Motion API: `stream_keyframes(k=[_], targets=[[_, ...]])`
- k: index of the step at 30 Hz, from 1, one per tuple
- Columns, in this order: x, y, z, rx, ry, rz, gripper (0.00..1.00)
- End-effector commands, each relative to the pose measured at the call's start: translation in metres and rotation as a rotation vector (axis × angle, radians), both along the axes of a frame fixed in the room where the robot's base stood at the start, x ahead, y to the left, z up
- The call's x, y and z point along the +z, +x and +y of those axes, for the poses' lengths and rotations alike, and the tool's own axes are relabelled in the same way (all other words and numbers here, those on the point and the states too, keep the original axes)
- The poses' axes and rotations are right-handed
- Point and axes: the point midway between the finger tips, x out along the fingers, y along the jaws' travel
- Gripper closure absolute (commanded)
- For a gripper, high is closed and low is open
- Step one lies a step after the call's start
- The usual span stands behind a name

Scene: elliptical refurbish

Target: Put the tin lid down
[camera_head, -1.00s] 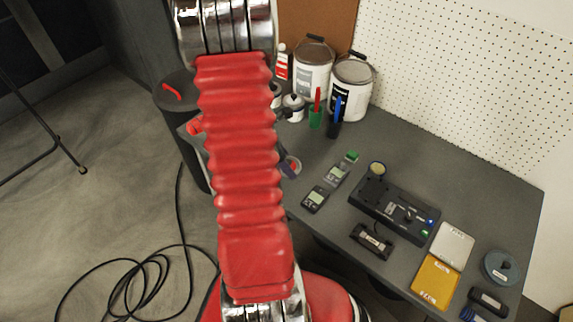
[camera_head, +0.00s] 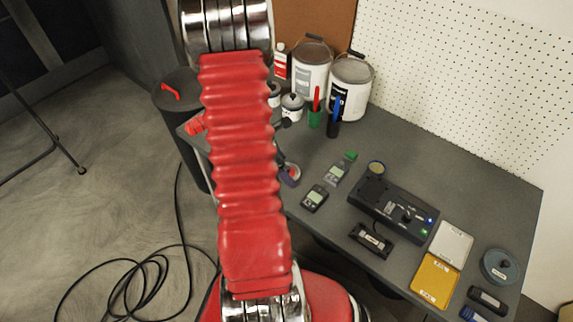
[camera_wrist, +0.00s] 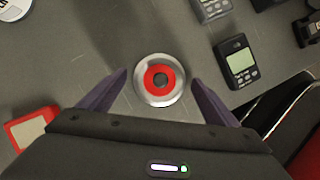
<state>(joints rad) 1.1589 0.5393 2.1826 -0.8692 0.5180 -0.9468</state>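A round silver-rimmed disc with a red ring and a dark centre, which looks like the tin lid (camera_wrist: 145,92), sits between my fingers in the wrist view. My gripper (camera_wrist: 159,79) is open, with its two purple fingers on either side of the disc. A gap shows between each finger and the rim. The disc appears at or close to the grey table top; its exact height is hard to tell. In the head view my red arm hides most of the gripper. Only a purple finger and a bit of the disc show beside the arm.
A handheld meter (camera_wrist: 240,62) lies right of the disc, and a red box (camera_wrist: 31,129) is at lower left. In the head view, paint cans (camera_head: 349,88), pen cups (camera_head: 315,118) and a black device (camera_head: 393,209) stand on the table (camera_head: 460,180).

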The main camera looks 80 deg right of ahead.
Motion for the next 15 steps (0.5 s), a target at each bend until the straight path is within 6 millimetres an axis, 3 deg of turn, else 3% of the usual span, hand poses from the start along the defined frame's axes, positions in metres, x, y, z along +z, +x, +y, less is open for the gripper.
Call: stream_keyframes(k=[10, 15], targets=[[0.002, 0.0, 0.0, 0.0, 0.0, 0.0, 0.15], [0.012, 0.004, 0.001, 0.001, -0.003, -0.001, 0.15]])
